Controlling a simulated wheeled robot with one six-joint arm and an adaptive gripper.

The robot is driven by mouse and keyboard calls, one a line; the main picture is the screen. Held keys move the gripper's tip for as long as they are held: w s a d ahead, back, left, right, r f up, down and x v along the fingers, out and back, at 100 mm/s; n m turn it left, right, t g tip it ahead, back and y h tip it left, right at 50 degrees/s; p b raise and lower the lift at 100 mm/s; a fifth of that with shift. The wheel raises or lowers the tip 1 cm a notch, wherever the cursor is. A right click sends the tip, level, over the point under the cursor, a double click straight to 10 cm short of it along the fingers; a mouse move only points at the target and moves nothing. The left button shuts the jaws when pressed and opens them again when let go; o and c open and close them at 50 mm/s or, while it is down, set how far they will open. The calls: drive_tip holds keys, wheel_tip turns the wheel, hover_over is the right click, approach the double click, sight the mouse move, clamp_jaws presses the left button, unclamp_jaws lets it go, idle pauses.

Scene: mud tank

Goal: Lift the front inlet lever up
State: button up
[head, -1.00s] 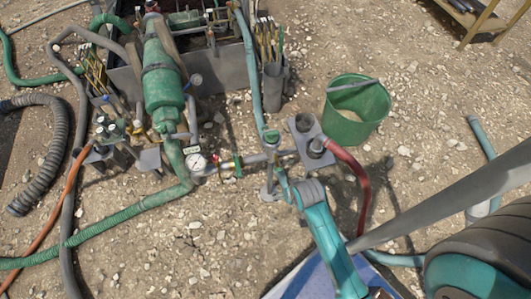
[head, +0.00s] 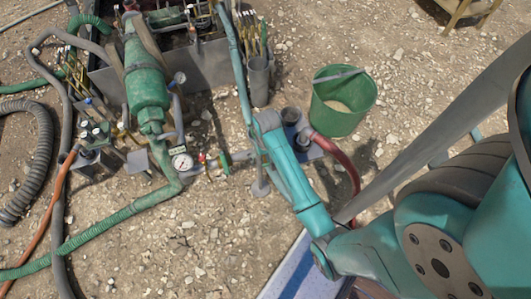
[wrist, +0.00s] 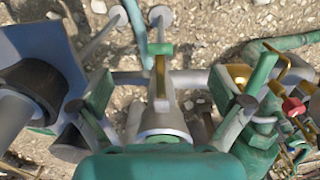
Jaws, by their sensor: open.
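A lever with a green crossbar handle (wrist: 160,49) and a brass stem shows in the wrist view, upright in the middle above a grey pipe fitting. It looks like the front inlet lever. My gripper (wrist: 161,90) is open, with one finger on each side of the fitting and a gap to the lever. No contact shows. The grey inlet pipe (head: 240,155) runs across the head view. My teal arm covers its right part, so the lever and my fingertips are hidden there.
To the right in the wrist view are another green lever (wrist: 262,72) and a red knob (wrist: 293,106). A pressure gauge (head: 182,162), a green pump body (head: 147,88), a red hose (head: 343,160) and a green bucket (head: 343,103) surround the pipe. Bare gravel lies in front.

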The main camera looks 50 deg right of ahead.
sight(267, 165)
drive_tip(key=shift+f, duration=3.4)
drive_tip(key=shift+c, duration=0.3)
drive_tip(key=c, duration=1.6)
drive_tip(key=shift+s+a+r, duration=0.25)
drive_tip(key=shift+s+r, duration=0.1)
drive_tip(key=shift+r, duration=0.6)
drive_tip(key=shift+s+a+r, duration=0.2)
drive_tip(key=shift+s+r, duration=0.1)
drive_tip(key=shift+r, duration=0.45)
